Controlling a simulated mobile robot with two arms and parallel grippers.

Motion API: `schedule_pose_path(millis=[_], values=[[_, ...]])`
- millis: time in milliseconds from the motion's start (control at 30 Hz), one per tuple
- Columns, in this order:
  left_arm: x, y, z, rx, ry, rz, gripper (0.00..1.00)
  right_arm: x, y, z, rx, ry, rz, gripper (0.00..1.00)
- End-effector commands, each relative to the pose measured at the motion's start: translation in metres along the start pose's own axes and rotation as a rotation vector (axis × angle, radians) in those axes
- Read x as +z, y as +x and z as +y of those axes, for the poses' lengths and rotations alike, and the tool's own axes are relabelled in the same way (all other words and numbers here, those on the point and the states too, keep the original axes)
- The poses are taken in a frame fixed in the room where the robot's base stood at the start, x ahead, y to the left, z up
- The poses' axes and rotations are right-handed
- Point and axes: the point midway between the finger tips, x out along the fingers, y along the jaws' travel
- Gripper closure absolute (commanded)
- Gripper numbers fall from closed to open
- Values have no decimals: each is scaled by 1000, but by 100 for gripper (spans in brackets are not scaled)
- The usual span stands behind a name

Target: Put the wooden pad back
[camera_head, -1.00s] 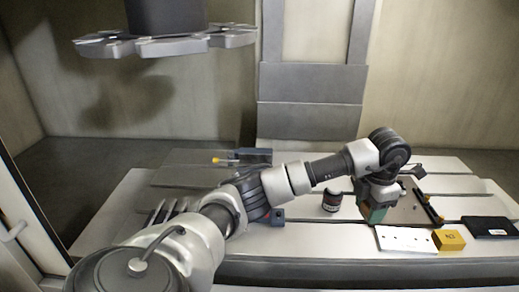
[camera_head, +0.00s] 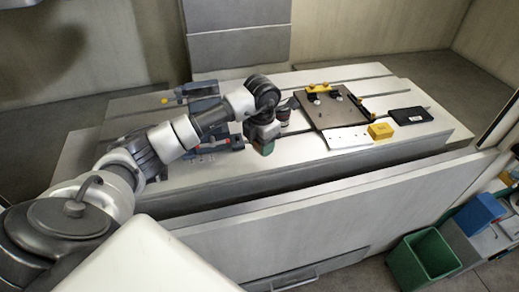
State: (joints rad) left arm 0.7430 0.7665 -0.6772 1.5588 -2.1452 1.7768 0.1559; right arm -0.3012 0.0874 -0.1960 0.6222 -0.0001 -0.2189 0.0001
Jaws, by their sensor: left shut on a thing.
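My left gripper (camera_head: 264,142) reaches in from the left and points down over the pale slotted table (camera_head: 240,172), left of the dark mould plate (camera_head: 335,110). It is shut on a small greenish-brown block (camera_head: 267,149), which seems to be the wooden pad. The jaws hide most of this block, and I cannot tell whether it touches the table. The mould plate lies flat with a yellow-and-black bar (camera_head: 321,88) at its back edge. My right gripper is not in view.
A small dark bottle (camera_head: 283,114) stands just behind my left gripper. A white plate with holes (camera_head: 348,138), a yellow block (camera_head: 381,131) and a black case (camera_head: 410,116) lie right of it. A grey vise-like fixture (camera_head: 200,95) stands behind the arm. A green bin (camera_head: 424,258) is at lower right.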

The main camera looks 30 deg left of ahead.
Motion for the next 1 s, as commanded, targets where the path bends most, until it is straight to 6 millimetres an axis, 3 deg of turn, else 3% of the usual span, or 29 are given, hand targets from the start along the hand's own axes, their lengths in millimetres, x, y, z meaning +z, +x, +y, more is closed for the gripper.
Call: schedule_pose_path(millis=[100, 400, 767, 800, 933, 1000], values=[[-2, 4, 2, -1, 1, -1, 91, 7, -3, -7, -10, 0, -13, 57], [-3, 41, 2, -1, -1, 1, 91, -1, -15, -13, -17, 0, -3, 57], [-2, 47, 3, 1, 0, -1, 91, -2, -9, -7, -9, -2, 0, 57], [-2, 46, 3, 1, 0, -2, 47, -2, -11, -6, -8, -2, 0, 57], [-2, 45, 3, 0, 0, -1, 28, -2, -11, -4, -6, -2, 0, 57], [-2, 45, 3, 0, 0, -1, 28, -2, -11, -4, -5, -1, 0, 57]])
